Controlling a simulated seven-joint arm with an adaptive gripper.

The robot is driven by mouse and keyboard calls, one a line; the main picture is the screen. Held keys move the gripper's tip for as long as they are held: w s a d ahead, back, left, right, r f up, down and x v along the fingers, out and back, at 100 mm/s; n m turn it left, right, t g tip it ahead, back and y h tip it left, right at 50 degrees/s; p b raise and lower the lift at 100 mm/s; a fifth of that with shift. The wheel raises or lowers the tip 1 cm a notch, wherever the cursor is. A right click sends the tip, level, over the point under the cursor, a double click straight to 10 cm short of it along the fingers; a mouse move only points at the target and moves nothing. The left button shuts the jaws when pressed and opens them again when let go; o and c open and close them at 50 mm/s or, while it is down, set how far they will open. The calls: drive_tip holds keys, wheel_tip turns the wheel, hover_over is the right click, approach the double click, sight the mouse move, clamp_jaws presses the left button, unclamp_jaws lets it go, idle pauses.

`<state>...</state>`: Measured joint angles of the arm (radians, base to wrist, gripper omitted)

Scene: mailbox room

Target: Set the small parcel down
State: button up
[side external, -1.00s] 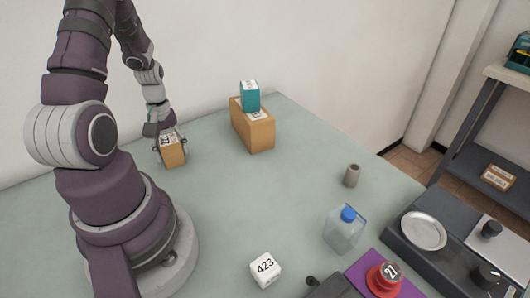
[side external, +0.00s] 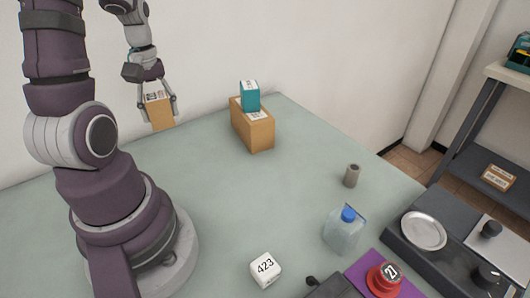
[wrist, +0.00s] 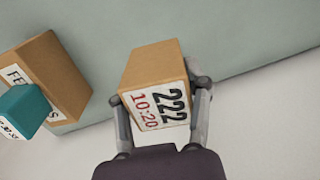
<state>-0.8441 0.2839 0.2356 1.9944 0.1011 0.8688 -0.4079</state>
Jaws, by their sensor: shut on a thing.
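The small parcel (side external: 161,113) is a brown box with a white label. In the wrist view the parcel (wrist: 155,72) shows "222" and "10:20" on that label. My gripper (side external: 157,104) is shut on it, with one finger on each side. In the wrist view my gripper (wrist: 160,98) grips the label end. The parcel hangs in the air above the back left of the green table (side external: 200,190).
A larger brown box (side external: 255,133) stands to the right with a teal box (side external: 250,98) on top. A white "423" cube (side external: 266,269), a blue-capped bottle (side external: 343,233) and a grey cylinder (side external: 351,176) stand further forward. The middle of the table is clear.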

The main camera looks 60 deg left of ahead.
sight(156, 96)
wheel_tip(156, 96, up, 5)
drive_tip(key=shift+f, duration=0.1)
drive_tip(key=w+d+m, duration=0.7)
drive_tip(key=w+m, duration=0.1)
drive_tip(key=w, duration=0.3)
drive_tip(key=w+d+m, duration=0.4)
drive_tip(key=d, duration=0.3)
drive_tip(key=w+d+m, duration=0.3)
drive_tip(key=d+m, duration=0.1)
drive_tip(key=d, duration=0.4)
wheel_tip(156, 96, down, 15)
drive_tip(key=shift+f, duration=0.1)
drive_tip(key=o, duration=1.2)
drive_tip(key=shift+f, duration=0.1)
